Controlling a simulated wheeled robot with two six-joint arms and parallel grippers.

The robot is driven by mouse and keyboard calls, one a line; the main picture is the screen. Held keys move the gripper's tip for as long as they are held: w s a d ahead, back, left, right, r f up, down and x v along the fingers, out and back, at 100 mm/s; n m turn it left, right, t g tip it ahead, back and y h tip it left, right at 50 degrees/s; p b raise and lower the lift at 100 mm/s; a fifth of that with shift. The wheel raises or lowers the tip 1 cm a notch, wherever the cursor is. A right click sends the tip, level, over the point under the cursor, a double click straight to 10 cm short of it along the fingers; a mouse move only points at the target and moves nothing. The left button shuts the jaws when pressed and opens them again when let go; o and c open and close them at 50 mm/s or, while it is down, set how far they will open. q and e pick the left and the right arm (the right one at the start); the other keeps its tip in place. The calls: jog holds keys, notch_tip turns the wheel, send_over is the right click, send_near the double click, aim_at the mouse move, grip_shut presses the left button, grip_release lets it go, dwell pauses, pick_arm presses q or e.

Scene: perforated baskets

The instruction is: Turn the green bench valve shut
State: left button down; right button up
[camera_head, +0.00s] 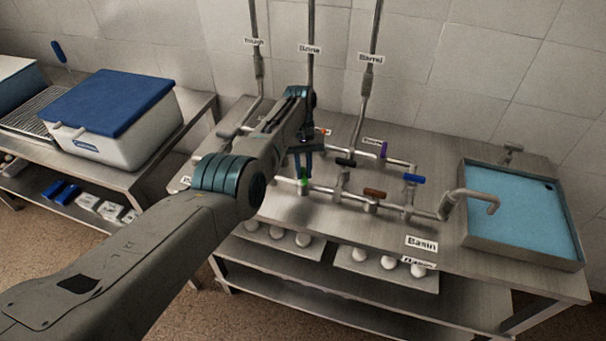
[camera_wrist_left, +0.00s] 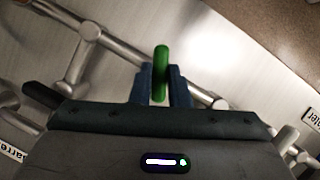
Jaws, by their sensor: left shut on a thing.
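The green valve handle (camera_head: 304,182) sits on the front pipe of the bench pipework. In the left wrist view the green handle (camera_wrist_left: 161,68) stands between the two blue fingers, its far end sticking out past them. My left gripper (camera_head: 304,165) reaches down onto it from above and is shut on it. In the wrist view the left gripper (camera_wrist_left: 161,88) covers the lower part of the handle. The handle's base and the valve body are partly hidden. My right gripper is not in view.
Other valve handles stand close by: brown (camera_head: 375,193), blue (camera_head: 414,179), black (camera_head: 345,162) and purple (camera_head: 383,149). A curved spout (camera_head: 480,194) reaches over the blue basin (camera_head: 520,215) at right. A blue-lidded cooler (camera_head: 110,120) stands on the left table. Vertical pipes rise behind.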

pick_arm(q)
jog(key=m+y+b, duration=0.1)
jog(key=m, duration=0.1)
jog(key=shift+d+m, duration=0.1)
jog(key=shift+m, duration=0.2)
jog(key=shift+m+y+b, duration=0.4)
jog(key=shift+m, duration=0.8)
jog(key=shift+r, duration=0.1)
jog(key=c, duration=1.4)
grip_release()
